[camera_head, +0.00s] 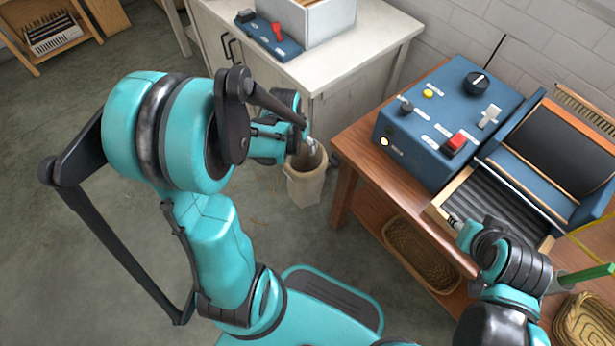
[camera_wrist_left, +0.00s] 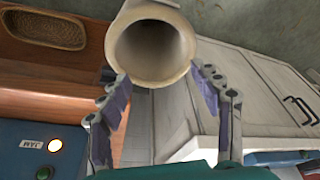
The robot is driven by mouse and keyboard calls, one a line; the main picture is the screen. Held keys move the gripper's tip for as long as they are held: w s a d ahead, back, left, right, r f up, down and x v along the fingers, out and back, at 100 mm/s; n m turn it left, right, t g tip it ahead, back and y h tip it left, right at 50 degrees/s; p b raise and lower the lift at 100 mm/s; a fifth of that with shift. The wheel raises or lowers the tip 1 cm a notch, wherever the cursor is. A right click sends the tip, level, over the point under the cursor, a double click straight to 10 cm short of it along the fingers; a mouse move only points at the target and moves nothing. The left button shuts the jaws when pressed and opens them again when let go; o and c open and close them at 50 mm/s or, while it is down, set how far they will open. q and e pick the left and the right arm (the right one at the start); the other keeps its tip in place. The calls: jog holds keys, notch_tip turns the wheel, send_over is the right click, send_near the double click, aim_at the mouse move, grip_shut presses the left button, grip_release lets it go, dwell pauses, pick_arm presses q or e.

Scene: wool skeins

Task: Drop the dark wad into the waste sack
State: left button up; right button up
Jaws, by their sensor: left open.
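The cream waste sack (camera_head: 306,186) stands open-topped on the floor between the white cabinet and the wooden table. In the left wrist view its round mouth (camera_wrist_left: 152,77) shows between and beyond my fingers. My left gripper (camera_head: 309,146) is open and empty at the sack's top; it also shows in the left wrist view (camera_wrist_left: 160,78). No dark wad shows in either view; the sack's bottom is shaded or hidden. My right gripper (camera_head: 456,222) is over the front edge of the ribbed tray (camera_head: 490,190); whether it is open or shut is unclear.
The white cabinet (camera_head: 345,65) bears a box (camera_head: 310,22) and a small blue control panel (camera_head: 268,36). The wooden table (camera_head: 372,150) bears a blue control box (camera_head: 440,110) with knobs and buttons. Wicker baskets (camera_head: 420,253) sit below.

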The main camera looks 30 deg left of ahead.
pick_arm(q)
jog(key=v, duration=1.1)
jog(key=shift+s+r, duration=0.2)
jog(key=shift+r, duration=0.15)
jog(key=s+d+r+m+t, duration=0.1)
jog(key=s+d+r+t, duration=0.1)
jog(key=s+d+t, duration=0.2)
jog(key=shift+s+d+r, duration=0.3)
jog(key=shift+s+d, duration=1.3)
jog(key=shift+d, duration=1.6)
